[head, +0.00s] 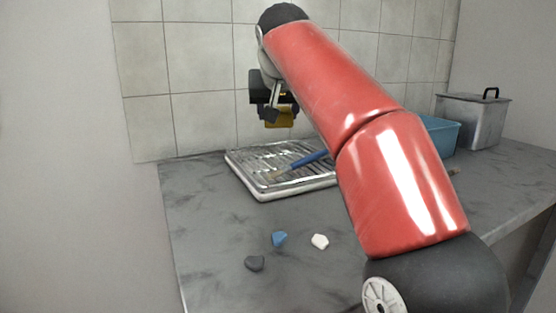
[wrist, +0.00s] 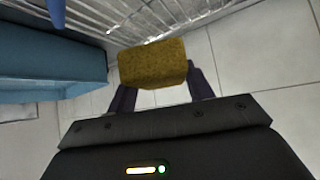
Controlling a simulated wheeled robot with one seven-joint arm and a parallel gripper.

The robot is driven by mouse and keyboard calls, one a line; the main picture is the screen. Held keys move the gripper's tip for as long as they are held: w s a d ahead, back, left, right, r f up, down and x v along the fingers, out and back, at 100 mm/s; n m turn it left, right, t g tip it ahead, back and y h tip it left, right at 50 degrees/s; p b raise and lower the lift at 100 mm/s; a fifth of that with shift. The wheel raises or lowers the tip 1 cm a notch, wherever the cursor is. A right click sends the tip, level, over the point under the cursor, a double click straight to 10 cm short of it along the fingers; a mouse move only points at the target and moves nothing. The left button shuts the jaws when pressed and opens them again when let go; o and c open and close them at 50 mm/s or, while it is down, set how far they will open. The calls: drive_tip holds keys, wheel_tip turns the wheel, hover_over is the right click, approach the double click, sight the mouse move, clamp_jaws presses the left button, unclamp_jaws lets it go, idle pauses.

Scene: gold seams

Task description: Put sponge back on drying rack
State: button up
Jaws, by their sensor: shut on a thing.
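My gripper (head: 273,107) is raised above the back part of the drying rack in the head view. It is shut on the yellow-brown sponge (head: 279,118), which hangs below the fingers, apart from the rack. In the wrist view the sponge (wrist: 153,64) sits between the two dark fingers. The drying rack (head: 262,190) is a silver wire rack in a tray on the grey counter, against the tiled wall. Its wires (wrist: 130,22) also show in the wrist view, beyond the sponge.
A blue-handled brush (head: 308,159) lies on the rack. A blue bin (head: 441,135) and a lidded grey metal box (head: 473,118) stand at the right.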

drive_tip(key=shift+f+b, duration=1.2)
drive_tip(key=shift+f, duration=1.95)
drive_tip(key=o, duration=1)
drive_tip(key=shift+s+r, duration=0.15)
drive_tip(key=shift+r, duration=0.1)
drive_tip(key=p+v, duration=0.2)
drive_tip(key=v, duration=0.9)
drive_tip(key=shift+s, duration=0.25)
